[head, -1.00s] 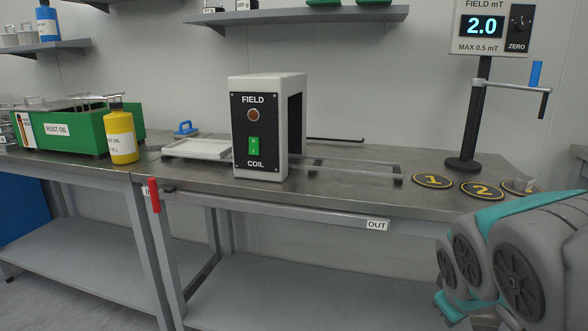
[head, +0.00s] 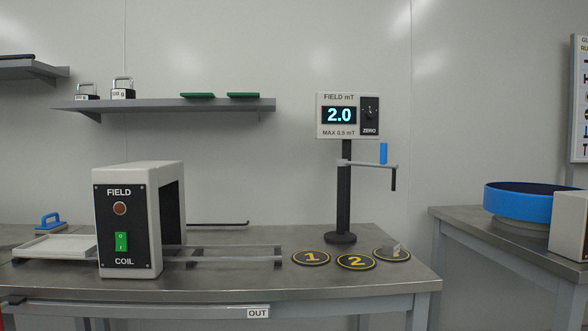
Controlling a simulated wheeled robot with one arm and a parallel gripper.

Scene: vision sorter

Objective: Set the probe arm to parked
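The probe arm (head: 368,165) is a thin grey bar on the black post (head: 344,200) of the field meter (head: 347,116). It points to the right, with a blue grip (head: 383,153) standing up and a dark probe (head: 393,180) hanging down at its outer end. The probe hangs above the third round disc (head: 391,255), which has a small grey piece (head: 396,247) on it. The meter reads 2.0 under "FIELD mT", with "MAX 0.5 mT" below. My gripper is not in view.
The white field coil (head: 127,228) stands on the bench at left, its rails (head: 235,249) running right. Discs 1 (head: 311,257) and 2 (head: 356,262) lie near the post. A second table (head: 500,240) with a blue bowl (head: 535,200) stands at right, beyond a gap.

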